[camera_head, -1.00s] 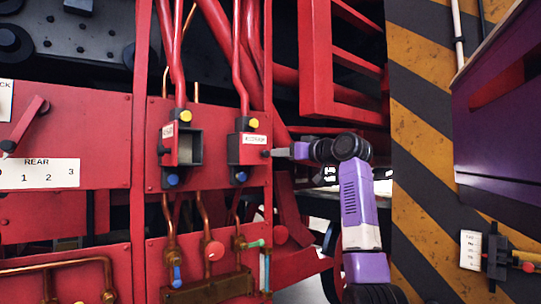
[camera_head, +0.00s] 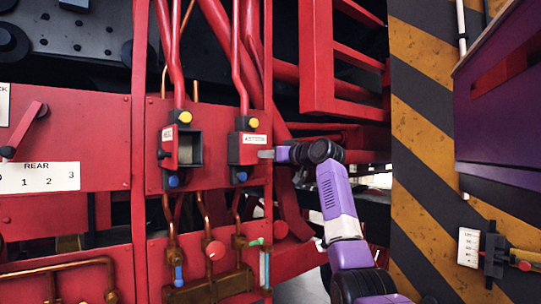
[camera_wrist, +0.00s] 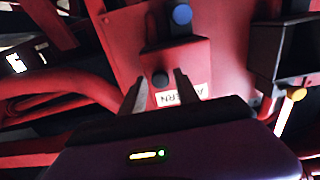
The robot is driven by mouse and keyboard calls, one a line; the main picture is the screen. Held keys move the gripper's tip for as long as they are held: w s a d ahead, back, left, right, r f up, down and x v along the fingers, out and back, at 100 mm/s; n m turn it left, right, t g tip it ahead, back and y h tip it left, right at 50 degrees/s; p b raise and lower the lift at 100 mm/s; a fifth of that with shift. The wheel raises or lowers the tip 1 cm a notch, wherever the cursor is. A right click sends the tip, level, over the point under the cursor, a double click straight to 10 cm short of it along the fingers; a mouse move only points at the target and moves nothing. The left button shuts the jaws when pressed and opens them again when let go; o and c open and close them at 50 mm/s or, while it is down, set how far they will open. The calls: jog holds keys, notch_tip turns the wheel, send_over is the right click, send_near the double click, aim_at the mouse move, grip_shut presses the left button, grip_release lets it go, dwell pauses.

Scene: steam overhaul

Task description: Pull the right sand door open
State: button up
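The right sand door (camera_head: 254,139) is the red, white-labelled front of the right sand box; it looks shut. In the wrist view the same door (camera_wrist: 195,60) appears upside down, with a dark round knob (camera_wrist: 160,79) near its edge. My gripper (camera_wrist: 159,88) is open, its two fingers on either side of the knob with gaps showing. I cannot tell whether a finger touches the door. In the head view my gripper (camera_head: 268,154) is at the right side of the box, and the knob is hidden there.
The left sand box (camera_head: 196,148) stands open, its red door (camera_head: 169,149) swung out to the left. Copper pipes and a red knob (camera_head: 215,250) sit below. A striped yellow-black pillar (camera_head: 425,150) and a purple cabinet (camera_head: 505,110) stand to the right of my arm.

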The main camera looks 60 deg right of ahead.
grip_shut()
dwell(1.2)
